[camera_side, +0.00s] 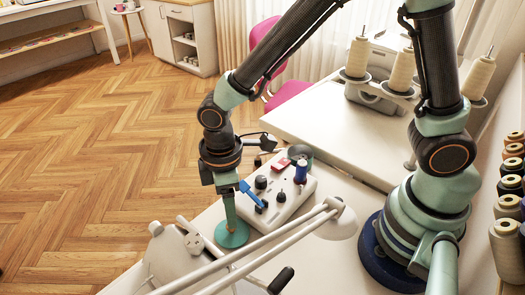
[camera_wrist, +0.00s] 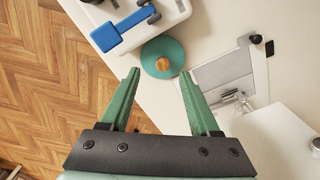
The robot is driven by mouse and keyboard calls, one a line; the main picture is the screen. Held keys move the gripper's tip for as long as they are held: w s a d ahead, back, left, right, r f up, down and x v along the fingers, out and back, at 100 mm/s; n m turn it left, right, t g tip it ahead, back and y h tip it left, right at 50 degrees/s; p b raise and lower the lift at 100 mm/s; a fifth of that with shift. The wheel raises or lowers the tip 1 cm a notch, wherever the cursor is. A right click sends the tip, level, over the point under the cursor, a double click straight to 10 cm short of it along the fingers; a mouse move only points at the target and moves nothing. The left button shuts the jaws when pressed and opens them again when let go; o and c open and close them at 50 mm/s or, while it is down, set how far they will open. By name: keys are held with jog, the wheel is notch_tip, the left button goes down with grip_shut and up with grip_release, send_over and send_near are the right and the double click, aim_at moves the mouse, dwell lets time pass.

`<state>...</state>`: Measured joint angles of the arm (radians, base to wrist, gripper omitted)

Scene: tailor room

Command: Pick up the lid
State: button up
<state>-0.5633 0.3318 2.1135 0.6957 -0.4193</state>
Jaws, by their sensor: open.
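The lid (camera_wrist: 150,52) is a flat round teal disc with a small wooden knob in its middle. It lies on the white table near the edge. In the side view the lid (camera_side: 240,238) lies below my gripper (camera_side: 231,222). In the wrist view my gripper (camera_wrist: 160,74) is open and empty, with its two green fingertips apart on either side of the knob's line. The lid lies between and slightly beyond the tips. The side view does not show clearly whether the fingers touch it.
A white block with a blue bar (camera_wrist: 130,31) and black knobs stands close to the lid. A dark blue spool (camera_side: 300,172) and a red piece (camera_side: 281,163) are on it. A white lamp (camera_side: 338,222) reaches across the front. A grey-green round pot (camera_side: 306,152) stands behind.

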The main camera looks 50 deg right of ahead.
jog(key=f, duration=0.3)
jog(key=shift+s+f, duration=0.3)
jog(key=shift+f, duration=0.7)
grip_shut()
